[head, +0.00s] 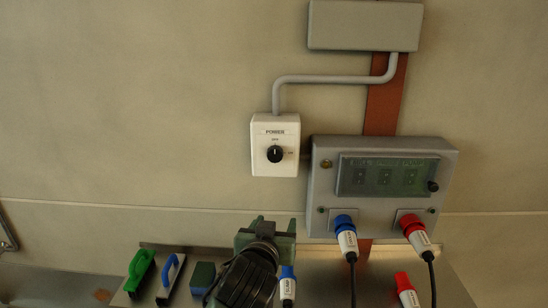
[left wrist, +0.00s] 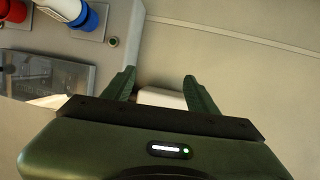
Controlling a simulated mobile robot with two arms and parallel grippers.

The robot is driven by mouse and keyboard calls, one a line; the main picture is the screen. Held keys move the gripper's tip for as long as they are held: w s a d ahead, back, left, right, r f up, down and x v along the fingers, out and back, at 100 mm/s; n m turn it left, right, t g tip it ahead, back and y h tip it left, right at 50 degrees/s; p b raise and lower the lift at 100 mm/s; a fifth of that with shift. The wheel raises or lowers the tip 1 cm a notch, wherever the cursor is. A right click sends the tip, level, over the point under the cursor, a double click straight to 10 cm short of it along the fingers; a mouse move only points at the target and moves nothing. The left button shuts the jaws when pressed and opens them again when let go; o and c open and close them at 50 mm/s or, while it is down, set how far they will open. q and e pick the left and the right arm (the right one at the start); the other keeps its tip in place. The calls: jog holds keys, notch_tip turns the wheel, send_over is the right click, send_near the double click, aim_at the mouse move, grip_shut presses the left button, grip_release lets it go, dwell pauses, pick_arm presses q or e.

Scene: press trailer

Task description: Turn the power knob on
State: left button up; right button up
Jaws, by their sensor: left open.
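The white power box (head: 262,164) is on the wall, with a round black power knob (head: 275,154) on its front. The knob's pale mark looks upright, toward the label above it; the small lettering is hard to read. My left gripper (head: 275,222) is open and empty, below the box and apart from it in the head view. In the left wrist view my left gripper (left wrist: 160,88) shows its two green fingers spread, with part of the white power box (left wrist: 160,99) beyond them. The knob is hidden there. My right gripper is not in view.
A grey socket panel (head: 323,190) with a blue plug (head: 346,236) and a red plug (head: 416,235) is right of the box. A conduit (head: 330,79) runs up to a grey housing (head: 363,25). Handled tools lie on a metal shelf (head: 455,285). The wall left of the box is clear.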

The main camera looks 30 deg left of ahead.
aim_at(274, 156)
pick_arm(q)
jog(key=w+a+r+n+t+y, duration=0.2)
jog(key=a+r+n+y, duration=0.1)
jog(key=r, duration=0.9)
jog(key=p+x, duration=0.2)
jog(key=x, duration=0.4)
jog(key=shift+w+f+p, duration=0.15)
jog(key=shift+w+p, duration=0.1)
jog(key=shift+p, duration=0.05)
jog(key=shift+w+a+f, duration=0.15)
jog(key=shift+w+a, duration=0.05)
jog(key=shift+w, duration=0.25)
grip_shut()
